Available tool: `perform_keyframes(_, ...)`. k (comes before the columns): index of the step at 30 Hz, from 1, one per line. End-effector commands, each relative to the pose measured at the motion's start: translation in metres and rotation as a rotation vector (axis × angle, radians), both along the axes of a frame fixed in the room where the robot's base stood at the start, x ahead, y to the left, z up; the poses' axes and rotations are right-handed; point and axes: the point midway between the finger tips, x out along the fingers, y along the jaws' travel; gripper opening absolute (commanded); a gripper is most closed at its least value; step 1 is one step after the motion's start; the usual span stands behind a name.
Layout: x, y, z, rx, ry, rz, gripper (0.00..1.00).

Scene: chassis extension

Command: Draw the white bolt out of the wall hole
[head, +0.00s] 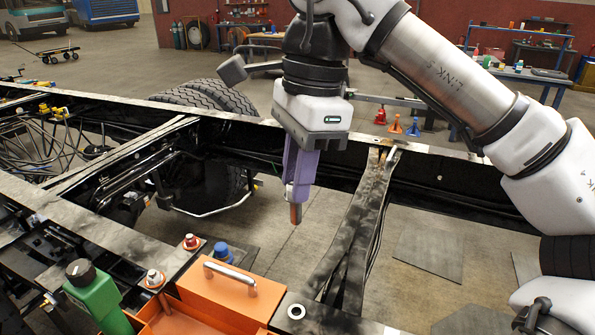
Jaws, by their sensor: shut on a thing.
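My gripper (297,205) hangs near the middle of the head view with its purple fingers pointing down. The fingers are closed together, with reddish-brown tips at the lower end. The dark inner wall of the far chassis rail (440,182) lies behind the gripper. I cannot tell whether the fingertips touch it, and no wall hole shows clearly.
A lidded orange box (232,297) with a metal handle, a green bottle (93,299) and a blue-capped item (222,252) stand at the front. A cross-member (352,220) runs right of my gripper.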

Motion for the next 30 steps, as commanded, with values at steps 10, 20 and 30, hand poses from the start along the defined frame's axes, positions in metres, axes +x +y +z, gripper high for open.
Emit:
perform_keyframes(10,0.0,0.0,0.02,0.0,-0.001,0.0,0.0)
perform_keyframes(20,0.0,0.0,0.037,0.0,0.0,0.0,0.0)
perform_keyframes(30,0.0,0.0,0.054,0.0,0.0,0.0,0.0)
